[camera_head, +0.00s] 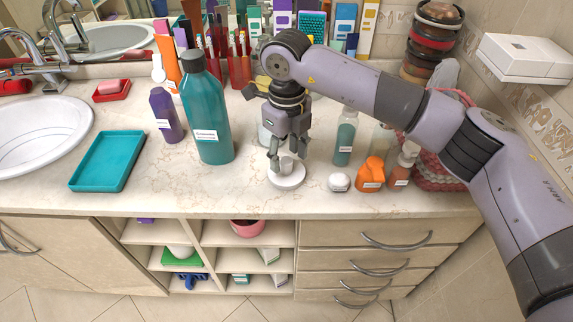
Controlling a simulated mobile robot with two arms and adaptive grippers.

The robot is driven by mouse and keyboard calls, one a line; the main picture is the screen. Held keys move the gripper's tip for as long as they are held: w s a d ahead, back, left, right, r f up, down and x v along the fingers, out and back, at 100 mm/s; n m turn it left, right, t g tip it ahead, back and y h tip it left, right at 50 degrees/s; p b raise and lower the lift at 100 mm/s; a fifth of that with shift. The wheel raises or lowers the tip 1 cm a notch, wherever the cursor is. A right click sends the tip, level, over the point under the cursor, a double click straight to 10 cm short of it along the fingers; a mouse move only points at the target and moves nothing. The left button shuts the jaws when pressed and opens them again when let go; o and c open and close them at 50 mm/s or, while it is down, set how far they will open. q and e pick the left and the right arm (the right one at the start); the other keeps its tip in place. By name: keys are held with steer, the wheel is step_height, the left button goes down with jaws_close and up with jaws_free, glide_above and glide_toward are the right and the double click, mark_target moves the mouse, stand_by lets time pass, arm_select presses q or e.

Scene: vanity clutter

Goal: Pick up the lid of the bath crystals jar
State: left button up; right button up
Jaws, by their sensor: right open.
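A round white lid (287,180) with a raised knob lies on the counter near its front edge, in the middle of the view. I take it to be the lid of the bath crystals jar. My right gripper (286,162) points down over it, open, with its fingertips around or just above the knob. I cannot tell whether they touch it. A pale jar (263,134) shows in part behind the gripper; its label and contents are hidden. My left gripper is not in view.
A tall teal bottle (208,112) and a purple bottle (166,116) stand to the left. A white round item (339,182), an orange bottle (371,174) and a clear green bottle (345,138) stand close on the right. A teal tray (108,160) lies by the sink.

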mark_target(287, 160)
step_height(287, 160, down, 3)
steer(key=shift+w+f+p, duration=0.1)
steer(key=shift+w+p, duration=0.05)
steer(key=shift+p, duration=0.15)
steer(key=c, duration=1)
